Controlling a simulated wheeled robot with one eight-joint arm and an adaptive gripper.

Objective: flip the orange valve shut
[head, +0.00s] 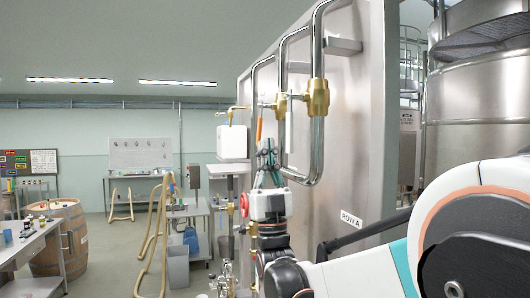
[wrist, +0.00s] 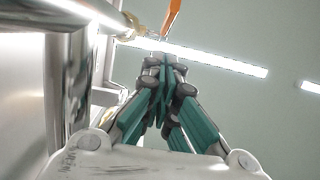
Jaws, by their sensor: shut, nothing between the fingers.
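The orange valve lever (head: 259,130) points down beside a brass valve body (head: 280,105) on a bent steel pipe. In the wrist view the lever (wrist: 173,16) shows at the top edge, partly cut off. My gripper (head: 267,152) is just below the lever's lower end, with its fingers pointing up. In the wrist view the fingertips (wrist: 164,62) are together with nothing between them, under the lever's end. I cannot tell whether they touch it.
Steel pipes (head: 316,150) and a steel panel marked ROW A (head: 362,170) stand close to the right of my gripper. A second brass valve (head: 318,98) is on the nearer pipe. A white box (head: 231,142) is behind to the left. The floor at left is partly open.

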